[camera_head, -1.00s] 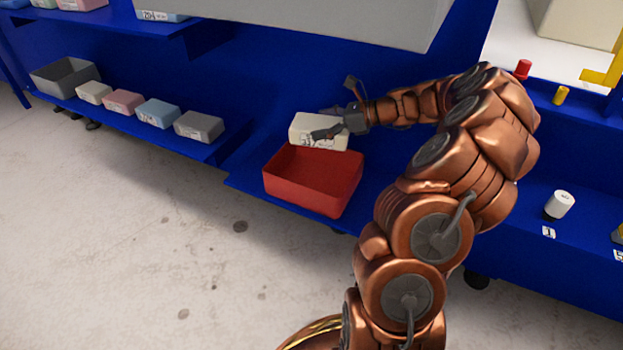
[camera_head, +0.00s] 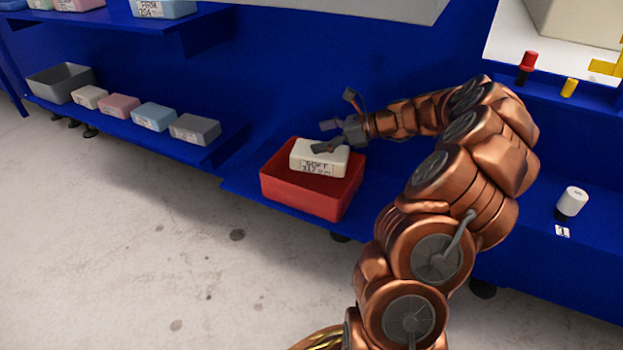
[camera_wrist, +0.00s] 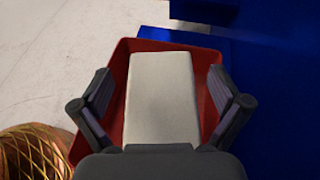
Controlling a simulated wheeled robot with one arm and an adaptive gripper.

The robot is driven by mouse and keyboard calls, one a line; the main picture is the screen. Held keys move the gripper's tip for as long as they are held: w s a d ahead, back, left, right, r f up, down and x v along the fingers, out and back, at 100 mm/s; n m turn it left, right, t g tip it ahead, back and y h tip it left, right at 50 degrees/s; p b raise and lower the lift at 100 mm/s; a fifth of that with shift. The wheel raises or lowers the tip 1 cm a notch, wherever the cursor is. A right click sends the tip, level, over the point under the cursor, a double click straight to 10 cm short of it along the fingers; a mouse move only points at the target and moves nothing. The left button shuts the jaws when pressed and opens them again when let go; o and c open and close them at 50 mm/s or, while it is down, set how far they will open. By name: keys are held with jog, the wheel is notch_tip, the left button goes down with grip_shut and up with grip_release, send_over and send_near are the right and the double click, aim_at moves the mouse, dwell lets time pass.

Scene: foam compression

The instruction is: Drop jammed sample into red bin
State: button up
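The white foam sample (camera_head: 319,158), a block with a printed label, is at the red bin (camera_head: 300,192), low in its opening and slightly tilted. In the wrist view the sample (camera_wrist: 161,98) lies inside the outline of the red bin (camera_wrist: 119,66). My gripper (camera_head: 329,137) is just above and behind the sample. In the wrist view my gripper (camera_wrist: 164,98) has its fingers spread wide, with a gap on each side of the sample. Whether the sample rests on the bin floor is hidden by the bin's front wall.
A lower blue shelf (camera_head: 190,149) at the left holds a grey bin (camera_head: 62,82) and several foam blocks. At the right, a white-and-black cylinder (camera_head: 571,202) stands on the blue bench, with red (camera_head: 528,62) and yellow (camera_head: 569,87) pegs above. Pale floor is open in front.

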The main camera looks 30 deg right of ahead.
notch_tip(320, 180, up, 10)
dwell(0.8)
dwell(0.3)
